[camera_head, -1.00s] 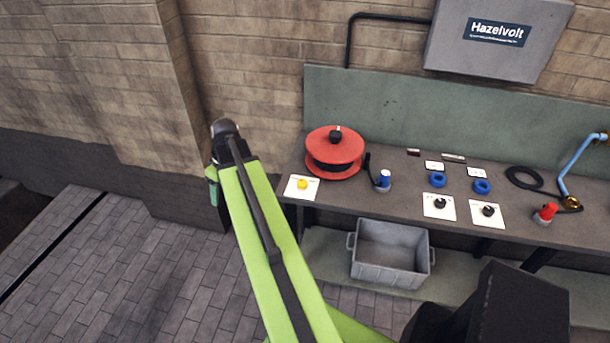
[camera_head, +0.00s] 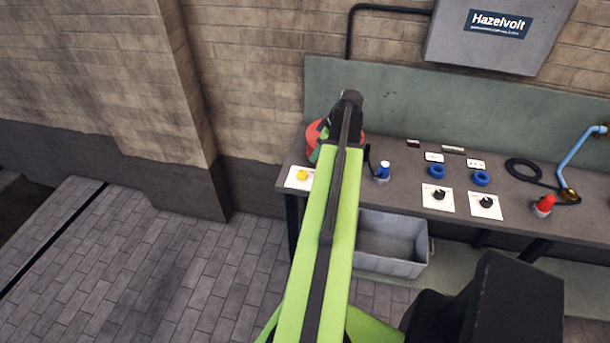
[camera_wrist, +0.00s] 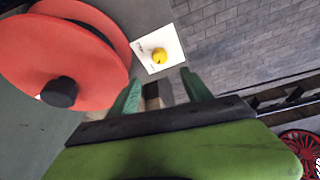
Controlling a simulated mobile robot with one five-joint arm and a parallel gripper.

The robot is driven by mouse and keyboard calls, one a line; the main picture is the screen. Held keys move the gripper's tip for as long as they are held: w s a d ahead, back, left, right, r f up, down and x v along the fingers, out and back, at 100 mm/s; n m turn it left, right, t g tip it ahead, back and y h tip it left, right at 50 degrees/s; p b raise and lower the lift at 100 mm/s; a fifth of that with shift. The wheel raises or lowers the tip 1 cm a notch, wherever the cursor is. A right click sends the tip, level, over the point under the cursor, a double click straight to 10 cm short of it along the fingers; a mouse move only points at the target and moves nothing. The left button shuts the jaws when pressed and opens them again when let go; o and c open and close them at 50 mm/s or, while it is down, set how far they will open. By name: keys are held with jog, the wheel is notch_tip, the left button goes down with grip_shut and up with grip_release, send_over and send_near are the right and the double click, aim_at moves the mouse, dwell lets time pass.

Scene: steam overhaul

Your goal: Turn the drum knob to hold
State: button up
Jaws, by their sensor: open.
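The red drum (camera_head: 313,137) stands at the left end of the bench, mostly hidden behind my arm in the head view. In the wrist view the red drum (camera_wrist: 55,55) fills the upper left, with its black knob (camera_wrist: 60,92) on the face and a small white mark beside the knob. My gripper (camera_wrist: 158,88) is open and empty, its two green fingers apart. It is to the right of the drum and knob in the wrist view, not touching the knob.
A blue-topped post (camera_head: 383,171), blue rings, black knobs on cards and a red knob (camera_head: 544,204) stand further right. A grey bin (camera_head: 392,243) is under the bench (camera_head: 410,205).

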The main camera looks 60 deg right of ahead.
aim_at(303, 173)
jog(key=b+x, duration=1.2)
jog(key=x, duration=0.2)
jog(key=shift+f, duration=0.4)
jog(key=shift+r, duration=0.15)
jog(key=shift+c, duration=0.3)
jog(key=c, duration=1.2)
jog(key=shift+w+d, duration=0.1)
jog(key=shift+d, duration=0.1)
jog(key=shift+a, duration=0.15)
